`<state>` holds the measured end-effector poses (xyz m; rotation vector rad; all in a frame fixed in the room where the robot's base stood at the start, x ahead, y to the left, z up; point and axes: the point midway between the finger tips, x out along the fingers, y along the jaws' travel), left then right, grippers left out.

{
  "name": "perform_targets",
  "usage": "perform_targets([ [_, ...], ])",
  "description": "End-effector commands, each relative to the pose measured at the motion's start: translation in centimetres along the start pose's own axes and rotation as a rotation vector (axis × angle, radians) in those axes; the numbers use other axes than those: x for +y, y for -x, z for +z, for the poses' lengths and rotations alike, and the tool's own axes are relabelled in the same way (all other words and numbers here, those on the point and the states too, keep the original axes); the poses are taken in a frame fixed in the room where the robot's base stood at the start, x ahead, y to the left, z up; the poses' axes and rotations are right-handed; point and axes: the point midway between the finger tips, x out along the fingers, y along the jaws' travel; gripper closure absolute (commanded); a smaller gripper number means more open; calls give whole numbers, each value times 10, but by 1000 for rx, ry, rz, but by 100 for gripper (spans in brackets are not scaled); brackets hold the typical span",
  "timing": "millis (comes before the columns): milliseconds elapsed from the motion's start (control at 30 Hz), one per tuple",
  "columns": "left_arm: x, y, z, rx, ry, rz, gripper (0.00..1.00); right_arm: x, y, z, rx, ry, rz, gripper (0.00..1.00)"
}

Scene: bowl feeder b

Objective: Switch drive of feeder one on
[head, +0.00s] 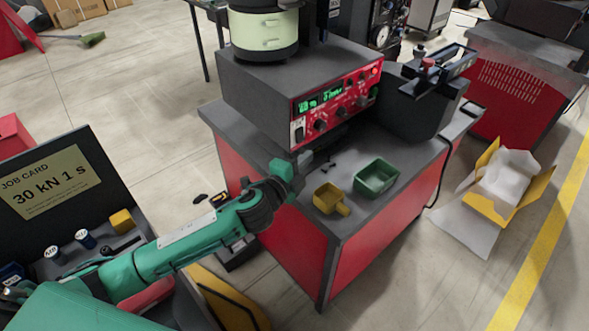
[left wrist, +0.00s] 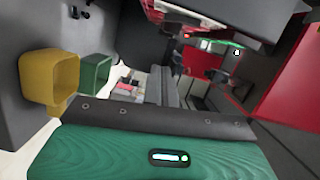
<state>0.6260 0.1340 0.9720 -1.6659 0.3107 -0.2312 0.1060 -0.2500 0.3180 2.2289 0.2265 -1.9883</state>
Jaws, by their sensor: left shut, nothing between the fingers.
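The feeder's dark grey control box (head: 255,85) stands on the red bench, with a pale green bowl drum (head: 265,32) on top. Its red front panel (head: 340,97) carries lit green displays, several black knobs, a red button and a dark rocker switch (head: 299,131) at the lower left. My left gripper (head: 301,163) is shut and empty, just below the panel's lower left corner and apart from the switch as far as I can tell. In the left wrist view the lit display (left wrist: 215,42) shows at the top. My right gripper is out of view.
A yellow scoop (head: 328,199) and a green tray (head: 376,178) sit on the bench top (head: 405,165) right of my gripper. A black unit (head: 415,105) stands beside the control box. A job card (head: 45,183) reads "30 kN 1 s". An opened yellow carton (head: 505,190) lies at right.

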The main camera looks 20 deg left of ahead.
Motion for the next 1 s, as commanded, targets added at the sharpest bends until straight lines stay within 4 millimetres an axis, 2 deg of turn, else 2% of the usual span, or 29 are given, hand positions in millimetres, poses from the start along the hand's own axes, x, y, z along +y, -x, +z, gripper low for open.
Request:
perform_targets([
  [167,0,-28,0,0,0,-2,100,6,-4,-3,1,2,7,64],
  [200,3,-28,12,-2,-5,0,100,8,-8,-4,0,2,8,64],
  [400,2,-32,33,0,-1,0,100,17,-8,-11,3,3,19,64],
  [867,0,-34,39,0,-2,-1,100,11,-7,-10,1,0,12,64],
  [1000,5,-36,48,-1,-78,-20,100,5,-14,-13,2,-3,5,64],
])
